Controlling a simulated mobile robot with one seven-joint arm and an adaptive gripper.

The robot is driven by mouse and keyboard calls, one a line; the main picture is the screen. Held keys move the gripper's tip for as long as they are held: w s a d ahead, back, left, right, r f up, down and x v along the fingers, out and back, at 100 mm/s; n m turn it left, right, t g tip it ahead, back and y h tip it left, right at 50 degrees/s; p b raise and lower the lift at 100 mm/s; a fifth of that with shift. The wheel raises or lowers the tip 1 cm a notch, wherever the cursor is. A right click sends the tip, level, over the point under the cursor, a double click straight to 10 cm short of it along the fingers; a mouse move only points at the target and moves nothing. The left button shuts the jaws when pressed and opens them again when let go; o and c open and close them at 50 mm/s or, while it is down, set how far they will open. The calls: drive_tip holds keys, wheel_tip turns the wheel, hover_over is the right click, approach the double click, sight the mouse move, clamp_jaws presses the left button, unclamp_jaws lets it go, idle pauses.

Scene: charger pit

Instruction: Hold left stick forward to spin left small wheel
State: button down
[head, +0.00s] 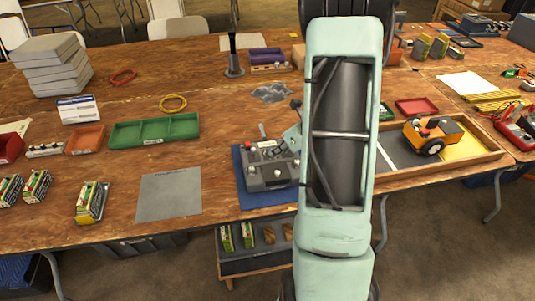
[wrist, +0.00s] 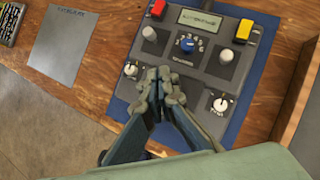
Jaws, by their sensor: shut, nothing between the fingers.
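A grey control box (head: 270,176) lies on a blue mat (head: 252,203); the box also fills the upper wrist view (wrist: 205,75). A grey-capped stick stands at its left (wrist: 149,33) and another at its right (wrist: 228,56), with a blue dial (wrist: 188,45) between. My gripper (wrist: 167,84) is shut and empty, over the near part of the box, below the dial and right of the small left toggle (wrist: 130,69). I cannot tell whether it touches the box.
A grey sheet (head: 168,195) and a green divided tray (head: 155,132) lie to the left. A black upright stand (head: 233,66) is behind the box. My arm hides part of the table.

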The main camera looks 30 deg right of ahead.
drive_tip(key=v, duration=0.6)
drive_tip(key=shift+s, duration=0.25)
drive_tip(key=shift+r, duration=0.1)
